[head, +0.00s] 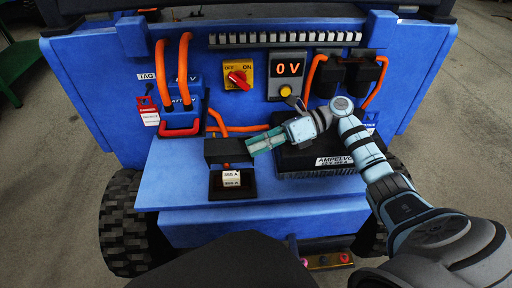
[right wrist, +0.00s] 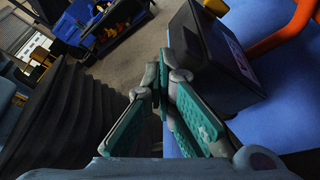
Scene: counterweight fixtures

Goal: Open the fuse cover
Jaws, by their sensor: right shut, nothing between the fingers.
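The fuse cover (head: 226,150) is a black lid standing raised at the back of the fuse holder on the blue shelf. Below it, the black holder base (head: 218,192) shows a white fuse (head: 232,178) marked with an amp rating. My right gripper (head: 249,149) comes in from the right, with teal fingers shut and empty. Its tips are beside the right edge of the raised cover in the head view; I cannot tell whether they touch. In the right wrist view the fingers (right wrist: 163,82) meet at the tips. My left gripper is not in view.
A black finned amplifier box (head: 318,158) sits under my right wrist. Behind are a red rotary switch (head: 238,78), a voltage display (head: 287,68) and orange cables (head: 186,70). A red handle (head: 180,130) is at left. The shelf (head: 175,175) is clear left of the holder.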

